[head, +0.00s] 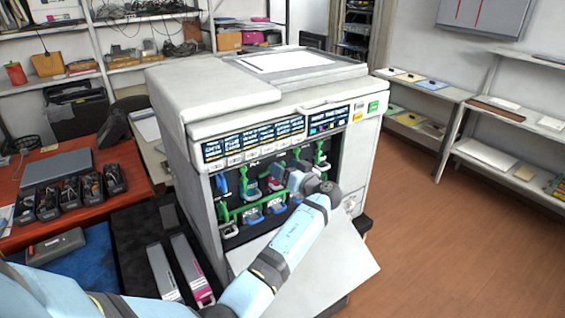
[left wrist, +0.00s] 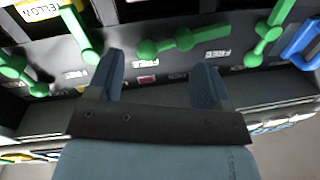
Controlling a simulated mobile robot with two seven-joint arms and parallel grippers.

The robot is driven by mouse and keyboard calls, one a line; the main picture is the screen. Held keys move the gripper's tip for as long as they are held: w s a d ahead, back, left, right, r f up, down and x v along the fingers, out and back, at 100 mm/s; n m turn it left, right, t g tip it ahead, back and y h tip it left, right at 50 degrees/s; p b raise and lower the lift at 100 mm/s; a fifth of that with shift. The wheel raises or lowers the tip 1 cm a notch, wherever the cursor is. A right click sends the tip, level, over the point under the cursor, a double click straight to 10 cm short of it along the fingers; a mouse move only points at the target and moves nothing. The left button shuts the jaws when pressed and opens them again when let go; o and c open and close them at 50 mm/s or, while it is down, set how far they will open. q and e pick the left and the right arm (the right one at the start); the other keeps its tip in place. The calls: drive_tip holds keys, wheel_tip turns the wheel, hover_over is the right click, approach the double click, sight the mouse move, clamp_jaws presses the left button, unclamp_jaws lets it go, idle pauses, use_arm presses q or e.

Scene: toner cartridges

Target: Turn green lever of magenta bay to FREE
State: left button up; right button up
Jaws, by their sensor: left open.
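My left gripper (head: 300,178) reaches from the lower left to the printer's open front bays. In the left wrist view its two fingers (left wrist: 160,64) are spread and empty. A green lever (left wrist: 172,42) lies slanted just beyond and between the fingertips, beside a FREE label (left wrist: 216,53); I see no clear contact. A small magenta patch (left wrist: 147,78) shows between the fingers. Another green lever (left wrist: 85,35) hangs at the left near a YELLOW label (left wrist: 38,9). A magenta-ended part (head: 275,184) shows in the bays in the head view. The gripper partly hides the bays. My right gripper is out of view.
The printer (head: 280,95) has its front door (head: 315,255) folded down below the bays. A cartridge with a magenta end (head: 193,268) and a grey one (head: 162,272) lie on a dark surface at the left. The floor at the right is clear.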

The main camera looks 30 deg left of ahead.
use_arm(q)
drive_tip(key=shift+w+a, duration=0.2)
drive_tip(key=shift+a, duration=0.65)
drive_tip(key=shift+c, duration=0.4)
